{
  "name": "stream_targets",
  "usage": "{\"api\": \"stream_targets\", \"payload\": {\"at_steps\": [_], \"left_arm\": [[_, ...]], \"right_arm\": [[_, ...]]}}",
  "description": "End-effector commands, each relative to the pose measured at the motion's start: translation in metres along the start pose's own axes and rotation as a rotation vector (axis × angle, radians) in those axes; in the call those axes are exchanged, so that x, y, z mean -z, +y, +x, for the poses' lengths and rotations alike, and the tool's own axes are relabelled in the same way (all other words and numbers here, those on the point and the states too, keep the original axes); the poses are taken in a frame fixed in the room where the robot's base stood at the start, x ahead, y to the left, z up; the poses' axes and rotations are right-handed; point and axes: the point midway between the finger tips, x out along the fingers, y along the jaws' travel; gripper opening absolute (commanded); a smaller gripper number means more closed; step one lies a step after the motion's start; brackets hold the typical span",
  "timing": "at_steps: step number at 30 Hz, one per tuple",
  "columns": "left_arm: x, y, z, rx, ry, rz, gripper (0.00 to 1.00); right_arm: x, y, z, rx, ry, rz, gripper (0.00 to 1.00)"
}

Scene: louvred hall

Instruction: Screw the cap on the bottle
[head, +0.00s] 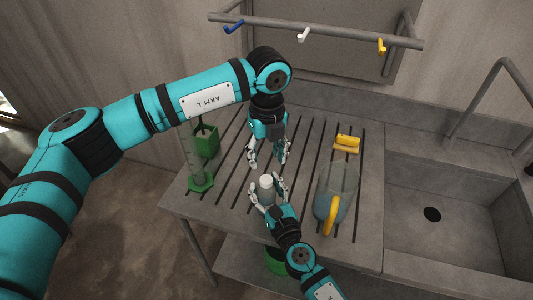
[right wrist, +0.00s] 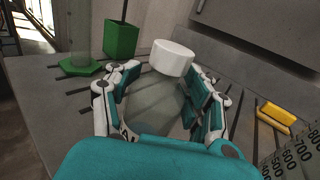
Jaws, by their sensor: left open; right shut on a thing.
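The clear bottle (right wrist: 155,108) stands on the ribbed draining board, between the fingers of my right gripper (head: 265,196). The right gripper is shut on the bottle's body from the near side, and its fingers also show in the right wrist view (right wrist: 158,85). The white cap (right wrist: 174,58) sits at the top of the bottle; in the head view it is the pale round top (head: 267,181). I cannot tell how tightly it is seated. My left gripper (head: 268,164) points down just behind and above the cap. Its fingers are open and empty, apart from the cap.
A green-footed cylinder (head: 194,162) and a green holder (head: 207,140) stand left. The sink (head: 440,220) is empty. A hook rail (head: 320,30) hangs above.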

Motion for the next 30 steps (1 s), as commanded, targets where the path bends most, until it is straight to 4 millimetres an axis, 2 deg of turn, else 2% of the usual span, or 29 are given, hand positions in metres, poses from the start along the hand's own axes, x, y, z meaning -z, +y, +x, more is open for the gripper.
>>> {"api": "stream_targets", "payload": {"at_steps": [14, 17, 24, 30], "left_arm": [[0.000, 0.000, 0.004, -0.002, 0.004, -0.027, 0.50], [0.001, 0.001, 0.014, -0.004, 0.005, -0.027, 0.50], [0.001, 0.001, 0.052, -0.004, 0.005, -0.029, 0.50], [0.000, 0.001, 0.074, -0.003, 0.003, -0.028, 0.50]], "right_arm": [[0.000, 0.000, 0.000, 0.000, 0.001, 0.000, 0.00], [0.001, 0.000, 0.000, 0.000, 0.001, 0.000, 0.00], [0.000, 0.000, 0.000, 0.000, 0.001, 0.000, 0.00], [0.000, 0.000, 0.000, 0.000, 0.001, 0.000, 0.00]]}}
